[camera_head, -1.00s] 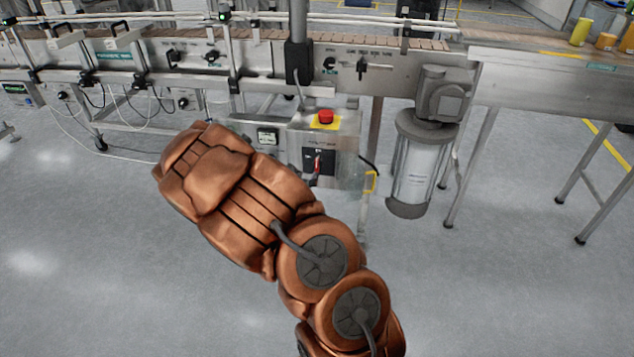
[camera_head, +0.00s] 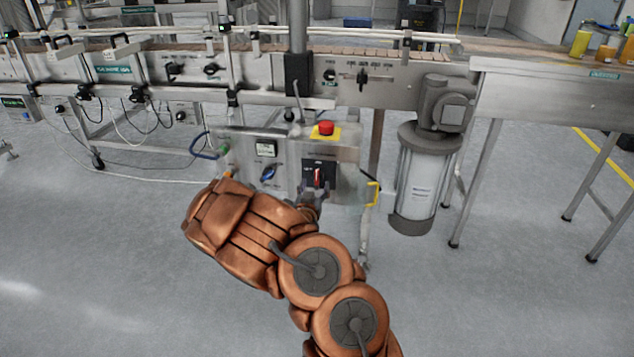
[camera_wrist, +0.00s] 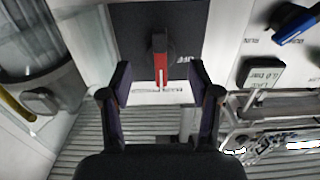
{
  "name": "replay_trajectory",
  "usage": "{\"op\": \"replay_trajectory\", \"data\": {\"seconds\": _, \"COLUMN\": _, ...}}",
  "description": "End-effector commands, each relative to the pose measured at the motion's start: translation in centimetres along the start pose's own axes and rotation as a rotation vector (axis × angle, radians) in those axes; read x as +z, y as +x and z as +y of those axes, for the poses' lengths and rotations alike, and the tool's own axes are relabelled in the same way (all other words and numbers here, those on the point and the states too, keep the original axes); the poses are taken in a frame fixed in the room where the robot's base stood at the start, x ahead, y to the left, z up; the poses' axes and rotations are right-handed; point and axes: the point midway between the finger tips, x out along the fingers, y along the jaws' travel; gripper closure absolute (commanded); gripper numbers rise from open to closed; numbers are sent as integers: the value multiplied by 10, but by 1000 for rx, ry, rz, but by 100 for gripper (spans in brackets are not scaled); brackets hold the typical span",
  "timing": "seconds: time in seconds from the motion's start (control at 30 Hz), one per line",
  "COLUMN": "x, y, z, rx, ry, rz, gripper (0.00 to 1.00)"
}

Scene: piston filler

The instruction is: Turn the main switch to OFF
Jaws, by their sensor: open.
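The main switch is a red and dark rotary handle on a black plate on the front of a metal control box. It shows in the head view (camera_head: 318,177) and, upside down, in the wrist view (camera_wrist: 160,66). The handle stands roughly upright. My gripper (camera_wrist: 160,88) is open, with one finger on each side of the handle in the picture. A gap shows on both sides. I cannot tell how far the fingertips are from the plate. In the head view my gripper (camera_head: 312,200) is just below the switch, small and partly hidden by my arm.
A red emergency button (camera_head: 326,128) on a yellow plate tops the box (camera_head: 347,155). A blue selector (camera_head: 268,172) and a meter (camera_head: 266,148) sit left of the switch. A yellow handle (camera_head: 373,194) and a motor cylinder (camera_head: 420,185) stand to the right. The conveyor runs behind.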

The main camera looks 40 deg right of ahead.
Motion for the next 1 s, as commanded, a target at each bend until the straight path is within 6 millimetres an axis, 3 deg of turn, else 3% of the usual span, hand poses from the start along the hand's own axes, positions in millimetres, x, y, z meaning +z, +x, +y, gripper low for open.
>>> {"op": "replay_trajectory", "data": {"seconds": 0.4, "x": 0, "y": 34, "z": 0, "rx": 1, "ry": 2, "rz": 1, "gripper": 38}}
{"op": "replay_trajectory", "data": {"seconds": 0.87, "x": 0, "y": 40, "z": 0, "rx": -1, "ry": -1, "rz": -1, "gripper": 38}}
{"op": "replay_trajectory", "data": {"seconds": 1.0, "x": 0, "y": 40, "z": 0, "rx": -1, "ry": -1, "rz": -1, "gripper": 50}}
